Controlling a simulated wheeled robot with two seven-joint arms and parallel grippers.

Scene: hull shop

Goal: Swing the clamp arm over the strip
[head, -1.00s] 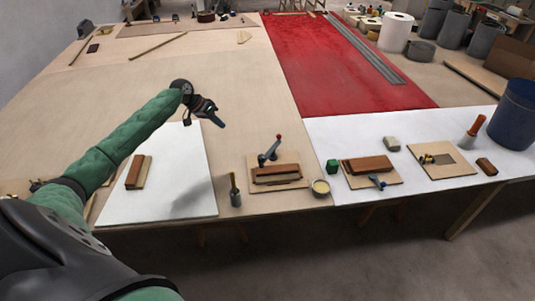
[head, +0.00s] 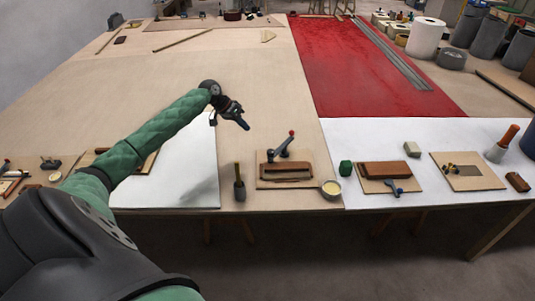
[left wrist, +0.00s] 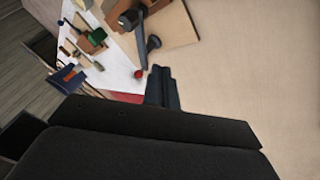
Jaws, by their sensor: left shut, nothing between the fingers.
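The clamp arm (head: 279,150) is a grey lever with a red knob at its end. It points up and to the right, away from the strip. The strip (head: 287,170) is brown wood and lies on a small plywood board (head: 321,181) at the front of the table. My left gripper (head: 243,121) is shut and empty, above the table to the left of the clamp and apart from it. In the left wrist view the shut fingers (left wrist: 162,88) show beside the red knob (left wrist: 139,74) in the picture; the exact gap is unclear. My right gripper is not in view.
A brush (head: 239,187) stands left of the board and a small cup (head: 331,189) sits at its right corner. A green block (head: 346,168) and a second board (head: 389,187) with a brown block and blue clamp lie further right. The table behind the clamp is clear.

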